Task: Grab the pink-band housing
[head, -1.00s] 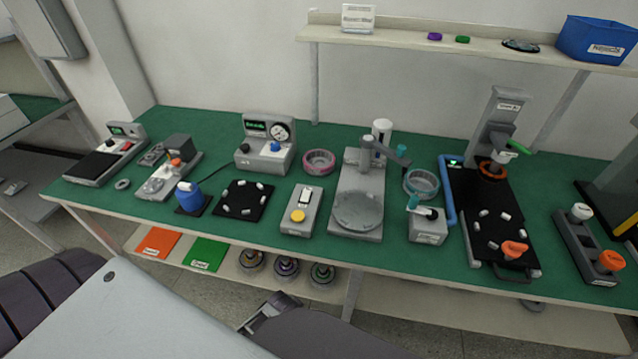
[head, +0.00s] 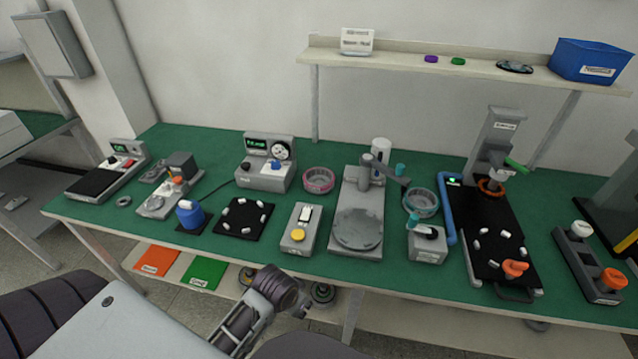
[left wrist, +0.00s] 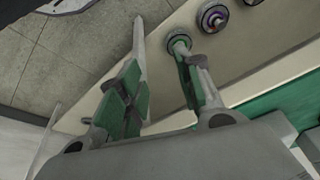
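The pink-band housing (head: 319,181) is a short, open ring with a pink band. It stands on the green bench top in the head view, between the gauge box and the grey turntable fixture. Nothing is touching it. My left gripper (head: 300,309) is low in front of the bench's front edge, well below and nearer than the housing. In the left wrist view my left gripper (left wrist: 157,75) has its two fingers spread apart with nothing between them. The housing is not visible in that view. My right gripper is not in view.
The gauge box (head: 266,163) stands left of the housing and the turntable fixture (head: 358,222) right. A teal-band ring (head: 421,203) lies beyond the fixture. In front are a black mat (head: 243,218) and a yellow-button box (head: 301,229). Round parts (left wrist: 213,17) rest on the lower shelf.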

